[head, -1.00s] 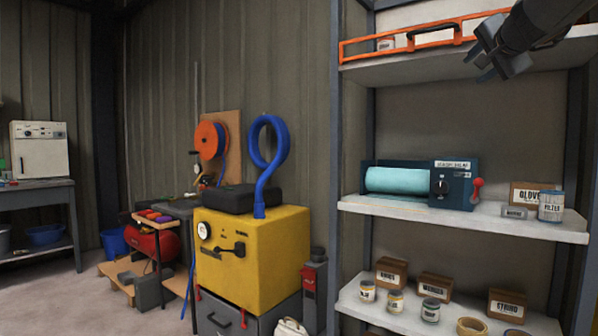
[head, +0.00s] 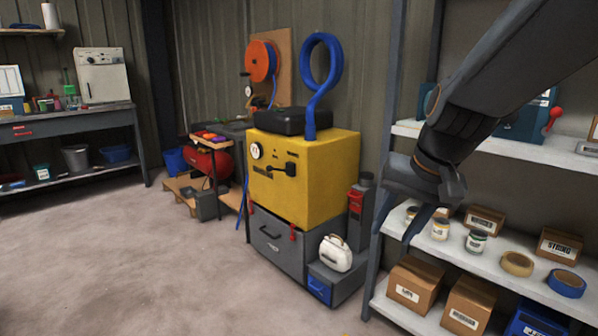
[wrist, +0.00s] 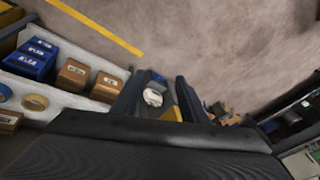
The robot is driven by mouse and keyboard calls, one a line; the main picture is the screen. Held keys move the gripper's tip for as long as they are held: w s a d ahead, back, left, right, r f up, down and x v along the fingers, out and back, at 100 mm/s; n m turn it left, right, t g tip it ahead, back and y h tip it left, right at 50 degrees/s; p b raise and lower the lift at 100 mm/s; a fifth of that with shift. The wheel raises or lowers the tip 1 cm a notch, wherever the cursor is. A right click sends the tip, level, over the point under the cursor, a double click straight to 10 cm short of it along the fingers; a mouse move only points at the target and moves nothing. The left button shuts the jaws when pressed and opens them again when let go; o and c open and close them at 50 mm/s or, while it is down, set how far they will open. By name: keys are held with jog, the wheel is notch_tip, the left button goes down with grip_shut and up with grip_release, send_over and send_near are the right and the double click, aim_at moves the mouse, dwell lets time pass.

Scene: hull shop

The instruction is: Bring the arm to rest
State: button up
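My arm reaches in from the upper right of the head view, in front of the shelf rack. My gripper (head: 412,215) points downward beside the rack's left post, in front of the shelves. In the wrist view my gripper (wrist: 163,88) shows two dark fingers spread apart. A white object shows in the gap between them, well beyond the fingertips. Nothing is held.
The white shelf (head: 472,255) holds jars, small boxes and tape rolls close behind my gripper. A yellow machine (head: 300,180) stands left of it, with a white appliance (head: 336,253) at its lower right. The floor (head: 140,260) at left is clear.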

jog(key=s+a+f+n+g+h, duration=0.1)
jog(key=s+a+f+n+g, duration=0.1)
jog(key=s+f, duration=0.45)
jog(key=s+a+f+n+g, duration=0.1)
jog(key=s+f+n+g, duration=0.15)
jog(key=s, duration=0.65)
jog(key=d+r+m+p, duration=0.1)
jog(key=d+r+p, duration=0.3)
jog(key=p, duration=0.8)
jog(key=shift+r+t+h, duration=0.35)
jog(key=shift+r+h, duration=0.05)
jog(key=shift+r, duration=0.65)
